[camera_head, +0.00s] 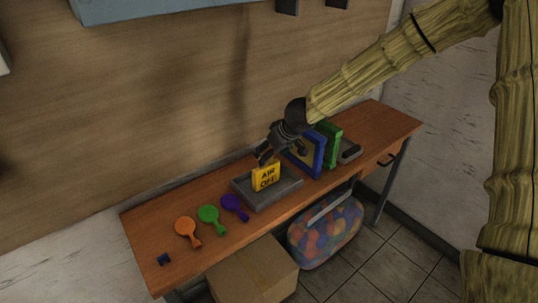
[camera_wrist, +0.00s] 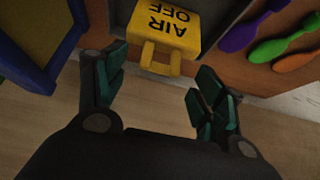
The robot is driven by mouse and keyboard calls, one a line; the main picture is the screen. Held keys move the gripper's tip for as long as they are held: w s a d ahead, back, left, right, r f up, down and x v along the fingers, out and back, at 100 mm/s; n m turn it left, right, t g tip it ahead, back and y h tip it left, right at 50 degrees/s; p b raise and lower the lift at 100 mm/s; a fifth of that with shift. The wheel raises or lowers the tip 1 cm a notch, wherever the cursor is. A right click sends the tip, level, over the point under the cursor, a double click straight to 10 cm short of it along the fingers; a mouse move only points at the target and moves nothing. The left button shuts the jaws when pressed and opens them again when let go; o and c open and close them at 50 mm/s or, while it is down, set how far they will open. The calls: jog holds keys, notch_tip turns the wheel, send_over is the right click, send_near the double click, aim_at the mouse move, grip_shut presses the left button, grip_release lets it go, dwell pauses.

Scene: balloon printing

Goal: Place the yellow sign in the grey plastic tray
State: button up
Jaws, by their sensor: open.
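The yellow sign (camera_head: 266,178) reads "AIR OFF" and stands roughly upright within the outline of the grey plastic tray (camera_head: 285,195) on the table. I cannot tell for sure that its base rests on the tray floor. My gripper (camera_head: 264,156) is just above and behind the sign. In the wrist view my gripper (camera_wrist: 158,78) is open, its fingers apart with nothing between the tips. The sign (camera_wrist: 168,25) lies beyond the fingertips with its small yellow handle towards them. A part of the grey tray (camera_wrist: 121,14) shows beside it.
A small dark blue object (camera_head: 163,259) is at the left end. Blue (camera_head: 312,152) and green (camera_head: 331,145) upright frames stand close on the right.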

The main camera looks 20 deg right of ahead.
jog(key=p+v, duration=0.1)
jog(key=v, duration=0.7)
jog(key=shift+p, duration=0.4)
jog(key=s+d+f+m+g+h, duration=0.1)
jog(key=s+f+g+h, duration=0.1)
jog(key=s+f, duration=1)
jog(key=s+d+f+m+g+h, duration=0.15)
jog(key=s+f, duration=0.55)
jog(key=f, duration=0.8)
jog(key=s+a+f, duration=0.1)
jog(key=s+f, duration=0.3)
jog(key=s, duration=0.4)
jog(key=s+a+f+m+g, duration=0.1)
jog(key=s+a+f, duration=0.1)
jog(key=s, duration=0.6)
jog(key=s+a+f+m+g+y, duration=0.1)
jog(key=s+a+f, duration=0.1)
jog(key=s+f, duration=0.3)
jog(key=s, duration=0.3)
jog(key=shift+f, duration=0.3)
jog(key=shift+w, duration=0.1)
